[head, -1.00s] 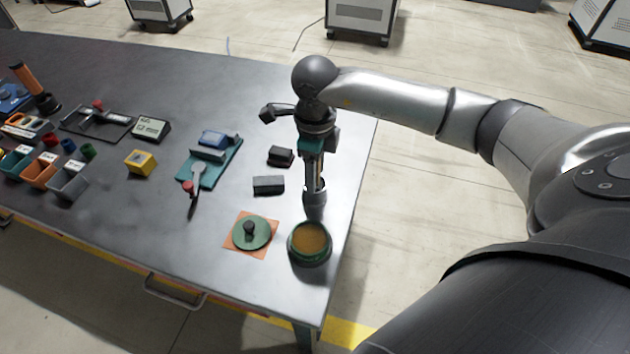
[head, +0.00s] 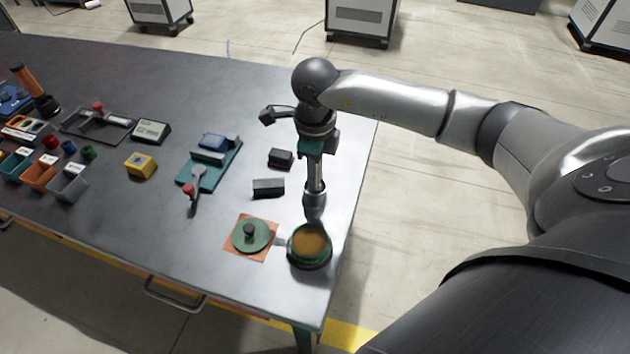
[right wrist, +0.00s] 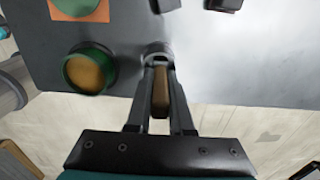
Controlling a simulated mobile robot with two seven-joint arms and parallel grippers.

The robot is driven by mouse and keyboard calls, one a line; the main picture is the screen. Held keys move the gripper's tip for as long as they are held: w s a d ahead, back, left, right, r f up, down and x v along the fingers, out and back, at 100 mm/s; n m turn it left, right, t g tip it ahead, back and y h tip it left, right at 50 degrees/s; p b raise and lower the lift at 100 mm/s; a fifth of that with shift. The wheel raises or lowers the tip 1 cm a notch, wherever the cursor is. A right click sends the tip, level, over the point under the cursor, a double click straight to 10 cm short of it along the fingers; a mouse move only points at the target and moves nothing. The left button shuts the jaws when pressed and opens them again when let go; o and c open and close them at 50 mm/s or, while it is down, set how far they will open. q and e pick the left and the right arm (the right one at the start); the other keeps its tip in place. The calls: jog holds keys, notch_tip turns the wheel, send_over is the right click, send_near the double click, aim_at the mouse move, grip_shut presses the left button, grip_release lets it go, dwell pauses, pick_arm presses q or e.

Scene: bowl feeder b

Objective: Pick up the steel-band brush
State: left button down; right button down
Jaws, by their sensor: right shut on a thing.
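The steel-band brush (head: 314,200) stands upright near the table's right edge, its silvery band below my right gripper (head: 315,184). In the right wrist view, the brown handle (right wrist: 160,92) lies between the two fingers of my right gripper (right wrist: 159,72), which are shut on it. The band shows just beyond the fingertips. The brush's lower end is hidden, and I cannot tell whether it touches the table. My left gripper is not in view.
A green bowl with amber contents (head: 310,246) stands close in front of the brush. A green knobbed lid (head: 250,234) lies on an orange square to its left. Two dark blocks (head: 268,187) (head: 280,158) and a teal fixture (head: 208,164) stand further left.

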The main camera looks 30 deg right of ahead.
jog(key=shift+r, duration=0.15)
notch_tip(320, 180, up, 20)
jog(key=p, duration=0.2)
dwell(0.3)
dwell(0.6)
